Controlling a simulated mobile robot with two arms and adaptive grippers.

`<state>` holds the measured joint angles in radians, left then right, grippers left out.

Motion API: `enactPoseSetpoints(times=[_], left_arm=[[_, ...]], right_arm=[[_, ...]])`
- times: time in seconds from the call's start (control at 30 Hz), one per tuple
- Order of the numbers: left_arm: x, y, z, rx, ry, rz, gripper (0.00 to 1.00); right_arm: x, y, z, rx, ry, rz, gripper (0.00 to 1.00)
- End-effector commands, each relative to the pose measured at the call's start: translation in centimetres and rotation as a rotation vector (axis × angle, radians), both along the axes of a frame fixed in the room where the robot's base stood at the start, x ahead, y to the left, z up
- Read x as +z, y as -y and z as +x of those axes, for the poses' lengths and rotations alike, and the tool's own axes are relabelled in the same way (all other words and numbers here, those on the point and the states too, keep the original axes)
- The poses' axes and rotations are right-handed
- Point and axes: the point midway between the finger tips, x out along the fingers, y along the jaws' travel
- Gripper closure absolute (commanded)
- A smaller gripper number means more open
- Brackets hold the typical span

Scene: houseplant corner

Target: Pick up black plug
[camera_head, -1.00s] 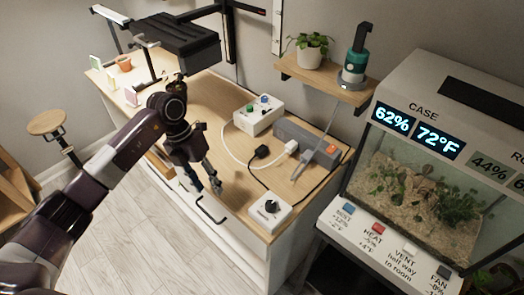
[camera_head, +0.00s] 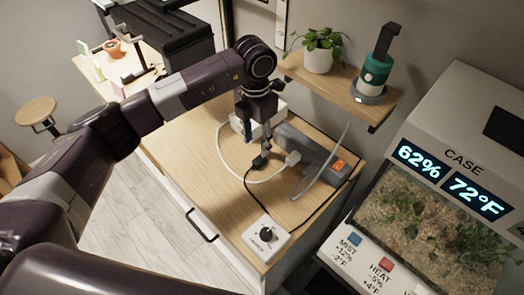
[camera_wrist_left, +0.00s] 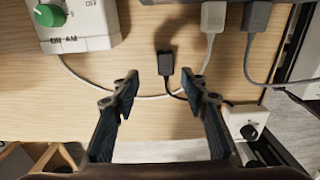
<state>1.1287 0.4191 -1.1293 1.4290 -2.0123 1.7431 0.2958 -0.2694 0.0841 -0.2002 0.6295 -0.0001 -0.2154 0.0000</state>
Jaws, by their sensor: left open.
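The black plug (camera_head: 261,161) lies on the wooden cabinet top, with its black cord running toward the front. It also shows in the left wrist view (camera_wrist_left: 165,62), just beyond the fingertips and roughly centred between them. My left gripper (camera_head: 266,142) points down over the cabinet top close to the plug. Its two fingers stand apart with nothing between them in the wrist view (camera_wrist_left: 161,82). In the head view the fingers overlap the plug area, so I cannot tell how high they are above it. My right gripper is not in view.
A grey power strip (camera_head: 318,163) with a white plug (camera_head: 293,157) lies just right of the black plug. A white box with a green knob (camera_wrist_left: 80,22) stands nearby. A white dial box (camera_head: 266,238) sits at the front. A shelf (camera_head: 345,90) and terrarium (camera_head: 430,215) are at right.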

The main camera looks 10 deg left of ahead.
Motion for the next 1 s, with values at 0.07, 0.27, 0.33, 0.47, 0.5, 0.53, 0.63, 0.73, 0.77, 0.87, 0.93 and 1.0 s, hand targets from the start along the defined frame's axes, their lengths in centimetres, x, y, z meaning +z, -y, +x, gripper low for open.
enactPoseSetpoints(times=[0.07,0.27,0.33,0.47,0.5,0.53,0.63,0.73,0.77,0.87,0.93,1.0], left_arm=[[-1.0,0.0,-0.2,0.0,-0.005,0.0,0.59],[-3.2,0.2,-0.6,-0.001,-0.007,0.001,0.59],[-4.3,0.2,-0.9,0.0,-0.007,0.0,0.59],[-6.2,0.3,-0.8,0.0,-0.004,-0.001,0.59],[-6.5,0.3,-0.7,-0.001,-0.002,-0.001,0.59],[-6.7,0.3,-0.7,-0.001,-0.002,-0.001,0.59],[-6.9,0.3,-0.7,-0.001,-0.002,-0.001,0.59],[-6.9,0.3,-0.7,-0.001,-0.002,-0.001,0.59],[-6.9,0.2,-0.7,-0.001,-0.002,-0.001,0.59],[-6.9,0.3,-0.7,-0.001,-0.002,-0.001,0.68],[-6.9,0.3,-0.7,-0.001,-0.001,-0.002,0.76],[-6.9,0.3,-0.7,-0.001,-0.001,-0.002,0.84]], right_arm=[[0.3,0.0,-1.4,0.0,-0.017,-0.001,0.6],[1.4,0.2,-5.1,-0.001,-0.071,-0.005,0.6],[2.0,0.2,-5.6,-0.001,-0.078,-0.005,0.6],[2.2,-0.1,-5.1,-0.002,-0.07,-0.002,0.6],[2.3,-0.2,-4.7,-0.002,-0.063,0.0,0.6],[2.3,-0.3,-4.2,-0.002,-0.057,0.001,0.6],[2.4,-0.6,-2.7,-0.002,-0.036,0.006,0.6],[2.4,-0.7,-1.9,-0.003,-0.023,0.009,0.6],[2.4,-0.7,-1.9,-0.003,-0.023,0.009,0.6],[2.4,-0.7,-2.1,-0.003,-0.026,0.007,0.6],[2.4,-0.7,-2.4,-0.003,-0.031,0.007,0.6],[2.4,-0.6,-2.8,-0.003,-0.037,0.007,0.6]])
